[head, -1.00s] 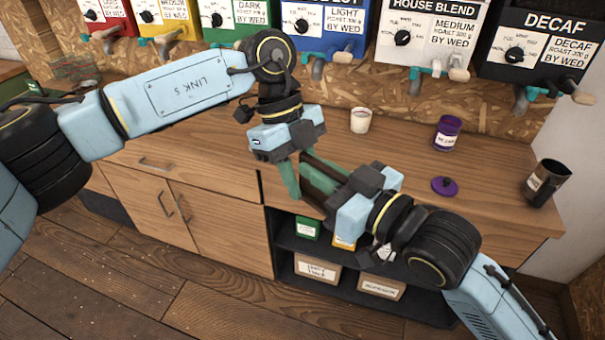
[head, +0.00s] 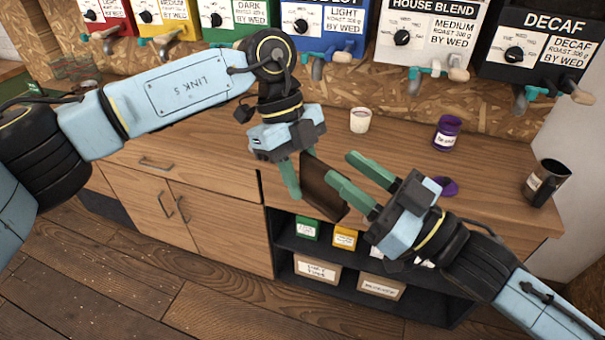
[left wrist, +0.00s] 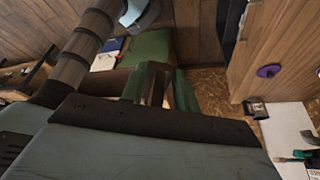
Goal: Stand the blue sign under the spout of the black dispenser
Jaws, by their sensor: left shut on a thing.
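My left gripper (head: 300,182) is shut on a dark brown flat board (head: 326,190), held tilted just in front of the counter's front edge. No blue face shows on the board, so I cannot tell from its colour that it is the sign. No other blue sign shows clearly. My right gripper (head: 348,172) is open and empty, its green fingers pointing at the board from the right. The black dispenser (head: 545,45), marked DECAF, hangs at the upper right with its spout (head: 520,100) over the counter.
On the counter (head: 490,180) stand a white cup (head: 360,121), a purple jar (head: 446,135) and a dark pitcher (head: 548,183). A purple lid (head: 448,187) lies there, partly behind my right gripper. The counter below the black dispenser's spout looks clear.

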